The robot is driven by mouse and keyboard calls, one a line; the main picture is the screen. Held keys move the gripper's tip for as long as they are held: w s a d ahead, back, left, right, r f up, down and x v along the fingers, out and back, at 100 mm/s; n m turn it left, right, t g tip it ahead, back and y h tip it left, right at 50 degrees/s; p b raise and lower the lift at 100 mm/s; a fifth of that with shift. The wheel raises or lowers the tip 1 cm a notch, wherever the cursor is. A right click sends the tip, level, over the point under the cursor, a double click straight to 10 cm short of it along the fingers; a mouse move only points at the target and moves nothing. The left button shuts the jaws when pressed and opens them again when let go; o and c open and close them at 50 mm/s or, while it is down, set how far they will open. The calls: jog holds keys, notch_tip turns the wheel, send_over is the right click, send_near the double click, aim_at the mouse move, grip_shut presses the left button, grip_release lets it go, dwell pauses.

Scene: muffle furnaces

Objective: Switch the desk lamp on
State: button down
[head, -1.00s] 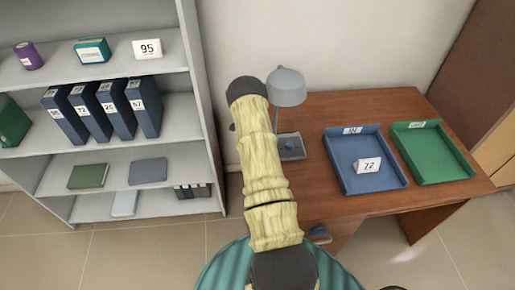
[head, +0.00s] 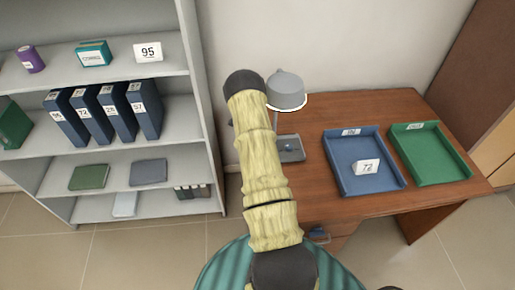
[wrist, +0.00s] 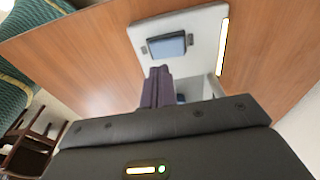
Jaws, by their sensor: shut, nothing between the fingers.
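The desk lamp (head: 286,91) stands at the back left of the desk, with a grey shade and a bright glowing rim along the shade's lower edge. Its grey base plate (head: 291,153) lies on the desk and carries a small blue switch (head: 288,147). In the wrist view the pale base plate (wrist: 205,30) shows the blue switch (wrist: 167,45) near its left side. My gripper (wrist: 160,72) is shut and empty, its tips just below the switch in that picture; I cannot tell whether they touch. In the head view my arm hides the gripper.
A blue tray (head: 340,180) with a card marked 72 (head: 367,167) and a green tray (head: 455,174) sit on the brown desk (head: 310,185). A grey shelf (head: 170,95) with binders stands left. A bright yellow strip (wrist: 223,46) runs along the base plate's right side.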

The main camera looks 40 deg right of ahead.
notch_tip(320, 180, up, 8)
jog(key=p, duration=0.3)
dwell(0.7)
jog(key=shift+f, duration=0.1)
jog(key=s+a+r+n+t, duration=0.1)
jog(key=s+a+r+n, duration=0.1)
jog(key=a+r+n, duration=0.55)
jog(key=s+a+r+n+t, duration=0.15)
jog(key=a+r+n, duration=0.35)
jog(key=a+r, duration=0.6)
jog(key=s+a+r+n, duration=0.2)
jog(key=s+a+n, duration=0.4)
jog(key=s+a, duration=0.1)
jog(key=s+a+r+n+t+y, duration=0.1)
jog(key=s+a+n, duration=0.4)
jog(key=s+a, duration=0.3)
jog(key=shift+s+r+n+y+b, duration=0.3)
jog(key=shift+s+r+n+b, duration=0.1)
jog(key=shift+s, duration=0.55)
